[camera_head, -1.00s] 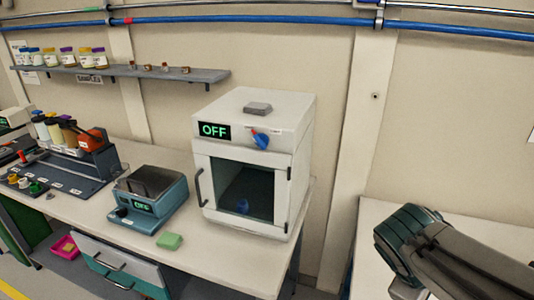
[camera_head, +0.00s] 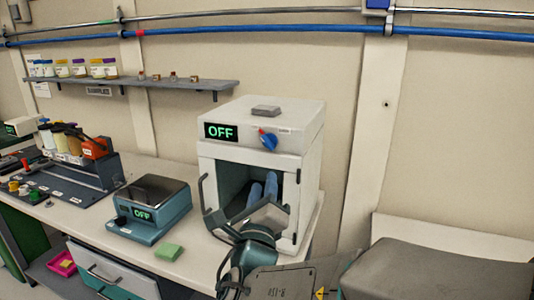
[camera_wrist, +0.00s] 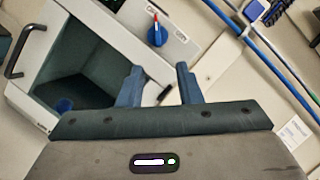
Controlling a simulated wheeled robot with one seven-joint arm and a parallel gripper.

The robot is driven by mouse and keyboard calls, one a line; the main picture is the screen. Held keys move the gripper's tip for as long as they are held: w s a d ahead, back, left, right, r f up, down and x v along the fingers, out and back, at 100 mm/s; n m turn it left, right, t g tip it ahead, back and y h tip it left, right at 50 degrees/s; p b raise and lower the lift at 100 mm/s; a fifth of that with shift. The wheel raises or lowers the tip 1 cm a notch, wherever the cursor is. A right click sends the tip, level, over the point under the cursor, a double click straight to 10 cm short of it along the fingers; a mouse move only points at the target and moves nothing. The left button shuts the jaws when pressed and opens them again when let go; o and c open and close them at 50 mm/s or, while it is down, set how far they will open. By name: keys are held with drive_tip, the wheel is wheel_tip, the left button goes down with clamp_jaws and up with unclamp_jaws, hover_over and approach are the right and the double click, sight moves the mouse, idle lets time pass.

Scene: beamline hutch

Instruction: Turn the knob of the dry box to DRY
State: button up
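The white dry box (camera_head: 311,140) stands on the bench, and its green display (camera_head: 220,132) reads OFF. Its blue knob (camera_head: 267,139) with a red mark sits on the front panel, right of the display. In the wrist view the knob (camera_wrist: 157,34) lies beyond the fingertips, roughly in line with the gap between them, and its red mark points up the picture. Small labels flank it, too small to read surely. My gripper (camera_head: 263,181) is open and empty, its blue fingers in front of the box's dark window, below the knob and apart from it. Both fingers show in the wrist view (camera_wrist: 159,76).
A door handle (camera_head: 206,194) sticks out at the box's left. A teal device (camera_head: 155,205) reading OFF and a green block (camera_head: 168,251) are left of it. A grey block (camera_head: 265,111) lies on top. A blue object (camera_wrist: 63,105) shows behind the window.

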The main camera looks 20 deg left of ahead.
sight(266, 144)
drive_tip(key=p+x, duration=0.1)
drive_tip(key=x, duration=0.3)
drive_tip(key=p+x, duration=0.1)
drive_tip(key=x, duration=0.4)
drive_tip(key=p+x, duration=0.1)
drive_tip(key=x, duration=0.3)
drive_tip(key=shift+w+a+r, duration=0.25)
drive_tip(key=shift+a, duration=0.2)
clamp_jaws()
